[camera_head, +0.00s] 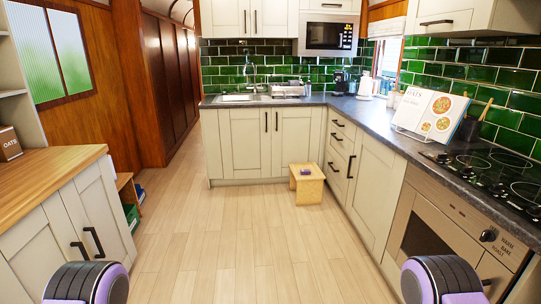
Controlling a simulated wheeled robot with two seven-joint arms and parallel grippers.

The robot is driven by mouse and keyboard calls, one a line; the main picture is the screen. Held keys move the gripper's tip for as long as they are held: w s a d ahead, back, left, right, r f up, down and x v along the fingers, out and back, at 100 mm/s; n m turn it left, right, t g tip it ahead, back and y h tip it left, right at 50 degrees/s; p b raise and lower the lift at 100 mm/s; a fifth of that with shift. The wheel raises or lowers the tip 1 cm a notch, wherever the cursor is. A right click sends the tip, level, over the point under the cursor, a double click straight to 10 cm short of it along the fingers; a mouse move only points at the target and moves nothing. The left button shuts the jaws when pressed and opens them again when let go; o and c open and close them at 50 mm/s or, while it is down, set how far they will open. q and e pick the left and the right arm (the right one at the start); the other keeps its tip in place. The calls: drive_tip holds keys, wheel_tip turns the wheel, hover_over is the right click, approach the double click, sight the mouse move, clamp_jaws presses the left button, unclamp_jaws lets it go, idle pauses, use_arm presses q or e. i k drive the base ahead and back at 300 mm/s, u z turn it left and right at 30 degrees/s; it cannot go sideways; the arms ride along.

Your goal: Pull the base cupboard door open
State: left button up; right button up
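Several cream base cupboard doors with black bar handles are in view, all closed. A pair under the sink, left door (243,143) and right door (293,140), has two upright handles (271,121) side by side at the middle. On the right run, a single base cupboard door (372,195) has an upright handle (351,167) near its far edge. On the left, two doors (103,208) under the wooden worktop have handles (93,242) close together. I cannot tell which door the task means. Rounded black and purple parts of my arms show at the bottom corners; neither gripper is in view.
A small wooden step stool (307,184) stands on the floor before the back corner cupboards. The plank floor (232,238) between the two runs is otherwise clear. An oven (441,235) is at right, under a hob (487,172). A cookbook stand (432,115) is on the dark worktop.

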sight(377, 178)
drive_tip(key=u, duration=0.2)
drive_tip(key=i, duration=1.9)
drive_tip(key=z, duration=0.95)
drive_tip(key=i, duration=1.3)
drive_tip(key=z, duration=0.8)
drive_tip(key=i, duration=0.5)
